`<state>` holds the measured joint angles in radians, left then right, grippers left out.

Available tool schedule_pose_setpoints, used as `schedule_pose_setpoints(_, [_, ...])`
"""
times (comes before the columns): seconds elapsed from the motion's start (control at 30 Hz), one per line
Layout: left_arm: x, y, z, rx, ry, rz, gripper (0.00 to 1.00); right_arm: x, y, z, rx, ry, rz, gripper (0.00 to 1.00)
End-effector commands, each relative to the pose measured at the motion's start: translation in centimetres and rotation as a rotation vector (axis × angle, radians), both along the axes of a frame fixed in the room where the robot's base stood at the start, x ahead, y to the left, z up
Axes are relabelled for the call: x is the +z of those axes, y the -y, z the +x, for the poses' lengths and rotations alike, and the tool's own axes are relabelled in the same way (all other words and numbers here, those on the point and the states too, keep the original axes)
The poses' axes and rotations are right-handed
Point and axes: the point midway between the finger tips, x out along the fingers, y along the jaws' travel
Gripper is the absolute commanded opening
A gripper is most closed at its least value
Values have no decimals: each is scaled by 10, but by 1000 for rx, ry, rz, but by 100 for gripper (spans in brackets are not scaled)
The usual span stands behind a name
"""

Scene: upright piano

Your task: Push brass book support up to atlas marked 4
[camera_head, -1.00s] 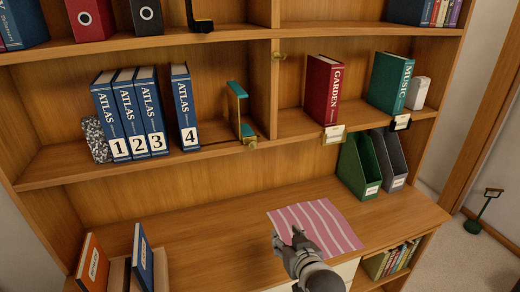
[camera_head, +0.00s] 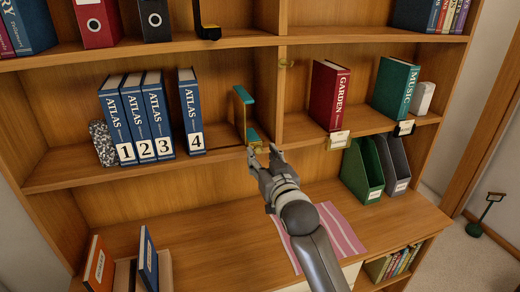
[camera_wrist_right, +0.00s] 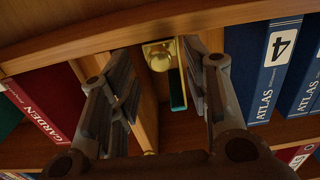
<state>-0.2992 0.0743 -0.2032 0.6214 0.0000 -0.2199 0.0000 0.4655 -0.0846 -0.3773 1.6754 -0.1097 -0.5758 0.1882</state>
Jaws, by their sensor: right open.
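The brass book support (camera_head: 243,117), with a teal face and foot, stands on the middle shelf close to the upright divider. The atlas marked 4 (camera_head: 190,110) stands to its left, with a gap between the two. My right gripper (camera_head: 263,152) is open and empty, just in front of the shelf edge near the support's foot. In the right wrist view the support (camera_wrist_right: 176,75) shows between the open fingers (camera_wrist_right: 165,85), with the atlas marked 4 (camera_wrist_right: 268,70) to the right. My left gripper is not in view.
Atlases 1, 2 and 3 (camera_head: 148,115) stand left of atlas 4, by a speckled stone block (camera_head: 103,143). The divider (camera_head: 269,95) stands right of the support. A red garden book (camera_head: 328,95) stands beyond it. A striped cloth (camera_head: 340,228) lies on the desk below.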

Motion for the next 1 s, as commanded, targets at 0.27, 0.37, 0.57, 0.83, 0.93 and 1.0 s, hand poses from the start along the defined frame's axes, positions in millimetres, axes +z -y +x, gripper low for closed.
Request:
schedule_pose_setpoints(0.27, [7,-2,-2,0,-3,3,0,0,-8,24,0,0,-1,44])
schedule_pose_setpoints(0.37, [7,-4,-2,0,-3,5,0,0,-8,26,-1,-1,-1,44])
schedule_pose_setpoints(0.57, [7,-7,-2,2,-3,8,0,-1,-9,27,-1,-1,-1,44])
schedule_pose_setpoints(0.83, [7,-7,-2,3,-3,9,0,-1,-8,27,-1,-1,-1,18])
schedule_pose_setpoints(0.93, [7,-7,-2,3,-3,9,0,-1,-8,27,-1,-1,-1,5])
schedule_pose_setpoints(1.0, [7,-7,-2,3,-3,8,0,-1,-8,27,-1,-1,-1,0])
